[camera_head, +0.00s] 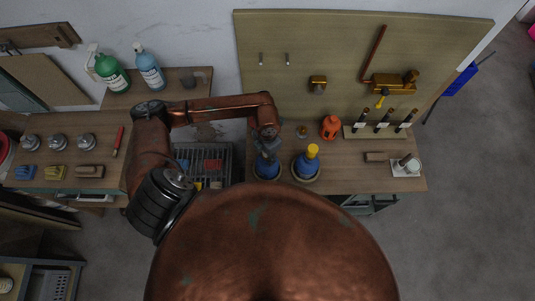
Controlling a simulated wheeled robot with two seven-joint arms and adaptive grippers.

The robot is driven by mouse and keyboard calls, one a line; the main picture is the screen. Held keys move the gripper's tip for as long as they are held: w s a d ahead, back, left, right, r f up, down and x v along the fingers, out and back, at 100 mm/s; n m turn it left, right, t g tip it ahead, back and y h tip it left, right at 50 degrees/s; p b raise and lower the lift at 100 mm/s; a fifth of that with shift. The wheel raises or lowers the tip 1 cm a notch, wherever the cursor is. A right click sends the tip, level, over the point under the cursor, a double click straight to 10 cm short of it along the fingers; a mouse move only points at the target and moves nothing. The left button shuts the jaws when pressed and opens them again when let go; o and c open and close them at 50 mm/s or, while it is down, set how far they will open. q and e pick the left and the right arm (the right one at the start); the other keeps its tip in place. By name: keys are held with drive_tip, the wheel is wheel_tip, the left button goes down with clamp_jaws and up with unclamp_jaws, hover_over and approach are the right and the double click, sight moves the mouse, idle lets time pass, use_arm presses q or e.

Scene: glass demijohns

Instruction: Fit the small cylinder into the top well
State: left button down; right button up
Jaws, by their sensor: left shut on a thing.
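My left gripper (267,148) is at the end of the copper arm that comes in from the left. It points down, directly above a blue glass demijohn (267,171) in a round base on the workbench. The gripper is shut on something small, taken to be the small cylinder. Its fingers hide this piece and the top of the demijohn, so I cannot tell whether the piece touches the opening. A second blue demijohn (306,167), with a yellow top (312,150), stands just to the right. My right gripper is not in view.
An orange-red bottle (330,127) stands behind the second demijohn. A wire basket (205,160) is left of the workbench.

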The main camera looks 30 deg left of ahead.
use_arm(q)
drive_tip(key=shift+f, duration=0.1)
drive_tip(key=c, duration=1.4)
unclamp_jaws()
drive_tip(key=shift+c, duration=0.2)
wheel_tip(320, 180, up, 12)
drive_tip(key=shift+r+b, duration=0.15)
drive_tip(key=shift+b, duration=0.4)
